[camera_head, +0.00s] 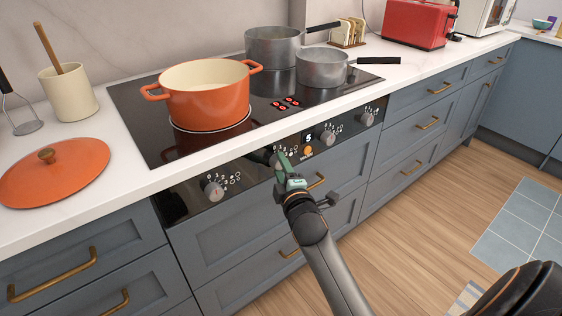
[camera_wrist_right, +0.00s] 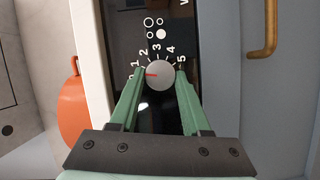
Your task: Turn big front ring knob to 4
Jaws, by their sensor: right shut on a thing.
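My right gripper (camera_head: 281,158) is at the front panel of the hob, on the second knob from the left. In the wrist view its green fingers (camera_wrist_right: 160,78) are shut on a round grey knob (camera_wrist_right: 159,75), one on each side. The knob's red mark points left, near 0 and 1. The scale runs from 0 to 5 around it, with 4 at upper right. Beside it is a ring symbol (camera_wrist_right: 161,34) with one filled dot. In the head view the gripper largely hides this knob. My left gripper is not in view.
Other knobs sit on the panel: one left (camera_head: 213,191), two right (camera_head: 327,138) (camera_head: 367,119). A small display (camera_head: 308,138) lies between. An orange pot (camera_head: 208,108) and two grey pans (camera_head: 274,47) (camera_head: 322,72) stand on the hob. Drawer handles (camera_head: 317,182) project below.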

